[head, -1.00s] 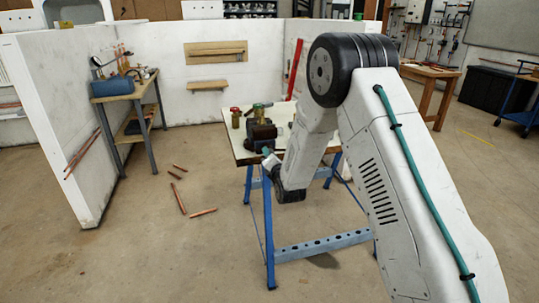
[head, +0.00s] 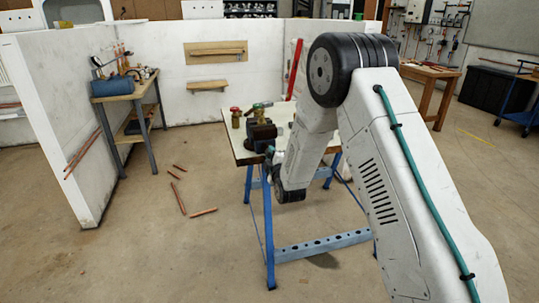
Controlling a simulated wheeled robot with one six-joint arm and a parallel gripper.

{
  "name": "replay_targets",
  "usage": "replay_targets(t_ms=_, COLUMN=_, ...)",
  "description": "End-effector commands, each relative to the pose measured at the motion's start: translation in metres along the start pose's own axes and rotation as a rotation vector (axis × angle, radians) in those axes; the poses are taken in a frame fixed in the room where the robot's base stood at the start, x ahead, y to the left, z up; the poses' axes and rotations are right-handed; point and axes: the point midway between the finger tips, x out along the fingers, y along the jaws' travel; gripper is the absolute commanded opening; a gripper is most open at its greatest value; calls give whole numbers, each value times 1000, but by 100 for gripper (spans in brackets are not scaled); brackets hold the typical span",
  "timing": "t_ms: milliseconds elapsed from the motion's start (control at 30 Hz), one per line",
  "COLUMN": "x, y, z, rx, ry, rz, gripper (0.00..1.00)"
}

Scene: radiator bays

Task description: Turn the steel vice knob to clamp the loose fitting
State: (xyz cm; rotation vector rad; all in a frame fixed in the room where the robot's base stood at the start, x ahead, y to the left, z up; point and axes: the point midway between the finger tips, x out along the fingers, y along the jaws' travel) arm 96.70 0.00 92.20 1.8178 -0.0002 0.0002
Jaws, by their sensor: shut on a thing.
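A dark vice (head: 262,134) stands on the near left part of the white-topped bench (head: 243,154) with blue legs. Small brass fittings (head: 258,113) with a green part show at and behind the vice. A brass piece with a red top (head: 235,117) stands on the bench to its left. My gripper (head: 269,153) is at the near side of the vice, small and partly behind my arm. It appears shut on the steel vice knob, which is too small and covered to make out. I cannot tell which fitting is the loose one.
Several copper pipe offcuts (head: 203,212) lie on the floor left of the bench. A wooden side table (head: 127,92) with a blue toolbox stands against the left white partition (head: 70,140). The floor in front is clear.

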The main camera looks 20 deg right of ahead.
Motion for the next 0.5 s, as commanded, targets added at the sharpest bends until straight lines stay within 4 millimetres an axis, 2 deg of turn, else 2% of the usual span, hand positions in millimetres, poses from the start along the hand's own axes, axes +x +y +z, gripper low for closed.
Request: replay_targets(t_ms=500, x=-1, y=-2, z=0, rx=814, ry=-2, rz=-3, gripper=0)
